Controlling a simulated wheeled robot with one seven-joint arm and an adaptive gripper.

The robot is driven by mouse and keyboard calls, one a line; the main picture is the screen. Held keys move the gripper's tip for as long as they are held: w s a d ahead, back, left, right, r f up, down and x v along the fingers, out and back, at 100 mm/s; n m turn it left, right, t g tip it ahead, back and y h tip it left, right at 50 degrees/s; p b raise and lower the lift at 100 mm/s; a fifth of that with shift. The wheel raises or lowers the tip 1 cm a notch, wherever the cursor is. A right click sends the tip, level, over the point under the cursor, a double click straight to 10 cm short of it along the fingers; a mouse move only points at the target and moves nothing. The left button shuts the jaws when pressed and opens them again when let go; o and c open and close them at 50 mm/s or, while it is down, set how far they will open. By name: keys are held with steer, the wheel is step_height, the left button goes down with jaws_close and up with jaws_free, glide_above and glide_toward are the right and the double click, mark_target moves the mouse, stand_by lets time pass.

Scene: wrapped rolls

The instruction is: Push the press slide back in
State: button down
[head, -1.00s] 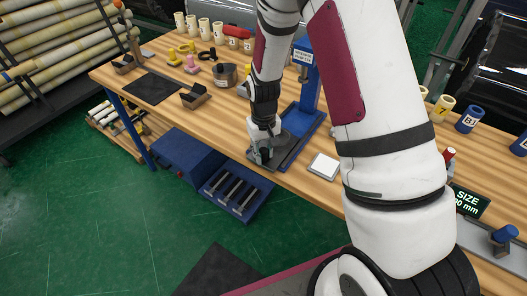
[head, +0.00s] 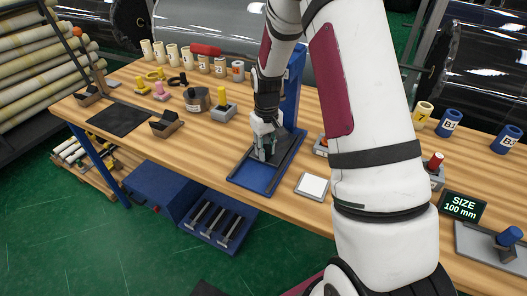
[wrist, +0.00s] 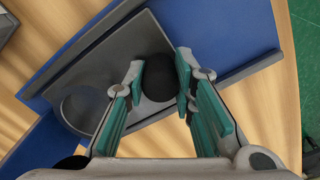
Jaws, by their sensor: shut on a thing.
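The blue press (head: 291,88) stands on the wooden bench, its upright partly hidden behind my arm. Its dark grey slide (head: 284,150) lies on the blue base (head: 252,179), with bare blue base showing in front of it. In the wrist view the slide (wrist: 117,58) has a round recess (wrist: 85,107) and a black knob (wrist: 159,77). My gripper (head: 265,153) points down over the slide. In the wrist view my gripper (wrist: 160,80) has its fingers closed on both sides of the knob.
A white-topped square block (head: 312,186) lies right of the base. A grey pot (head: 197,98) and a yellow-handled block (head: 222,108) stand to the left. A size display (head: 462,207) is at the right. The bench's front edge is close to the base.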

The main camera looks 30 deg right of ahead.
steer(key=c, duration=1.3)
jaws_free()
steer(key=shift+w+d, duration=0.2)
steer(key=shift+d, duration=0.05)
steer(key=shift+c, duration=0.2)
steer(key=shift+a+r, duration=0.1)
step_height(320, 180, up, 12)
